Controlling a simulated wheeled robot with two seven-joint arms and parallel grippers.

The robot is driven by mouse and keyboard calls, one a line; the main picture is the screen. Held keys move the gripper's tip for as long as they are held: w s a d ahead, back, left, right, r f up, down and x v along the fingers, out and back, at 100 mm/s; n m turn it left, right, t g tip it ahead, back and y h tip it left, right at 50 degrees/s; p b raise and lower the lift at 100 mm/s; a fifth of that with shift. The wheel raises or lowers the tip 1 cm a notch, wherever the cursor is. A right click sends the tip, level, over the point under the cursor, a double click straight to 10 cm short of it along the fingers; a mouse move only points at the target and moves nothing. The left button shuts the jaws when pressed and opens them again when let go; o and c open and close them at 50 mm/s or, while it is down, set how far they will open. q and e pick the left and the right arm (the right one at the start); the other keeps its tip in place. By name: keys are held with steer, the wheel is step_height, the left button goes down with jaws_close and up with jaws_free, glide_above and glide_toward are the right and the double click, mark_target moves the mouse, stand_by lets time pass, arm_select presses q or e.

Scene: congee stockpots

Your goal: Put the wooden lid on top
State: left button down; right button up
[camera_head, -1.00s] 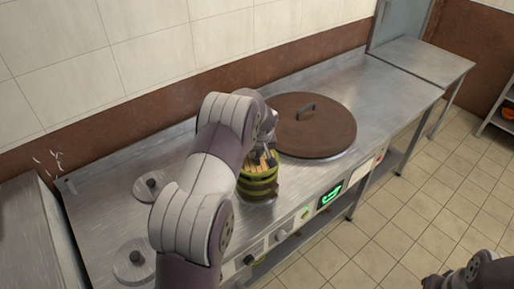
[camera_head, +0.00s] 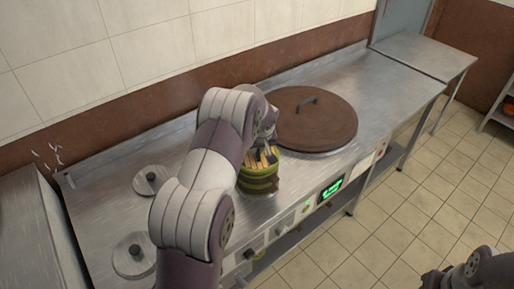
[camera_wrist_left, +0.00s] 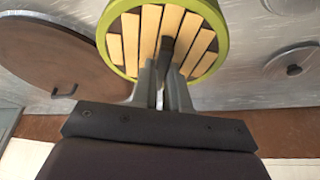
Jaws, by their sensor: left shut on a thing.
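The wooden lid (camera_head: 262,159), made of pale slats with dark gaps, is at the mouth of a green and dark banded pot (camera_head: 258,182) on the steel counter. In the left wrist view the lid (camera_wrist_left: 150,32) lies inside the pot's green rim (camera_wrist_left: 222,30). My left gripper (camera_head: 267,149) is above it. In the left wrist view its fingers (camera_wrist_left: 167,68) are shut on a dark upright handle at the lid's middle. Whether the lid rests fully on the pot cannot be told. My right gripper is not in view; only part of my right arm shows at the lower right.
A large brown round lid (camera_head: 315,118) with a handle covers a vat just right of the pot. Two small steel lids (camera_head: 152,180) (camera_head: 133,256) are set in the counter at the left. A control panel (camera_head: 331,188) runs along the front. The counter's far right is clear.

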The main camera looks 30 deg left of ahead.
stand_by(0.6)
arm_select(q)
steer(key=shift+f+b, duration=0.55)
steer(key=shift+b, duration=0.1)
steer(key=c, duration=1.4)
jaws_free()
steer(key=shift+r, duration=0.1)
steer(key=p+v, duration=0.5)
steer(key=v, duration=0.6)
steer(key=s+d+m+g+h, duration=0.1)
steer(key=s+d+m, duration=0.3)
steer(key=s+d, duration=0.3)
steer(key=s+d+r+m+g+h, duration=0.1)
steer(key=s+d+m, duration=0.3)
steer(key=s, duration=1.3)
steer(key=d+h, duration=0.1)
steer(key=d, duration=0.2)
steer(key=shift+r, duration=0.15)
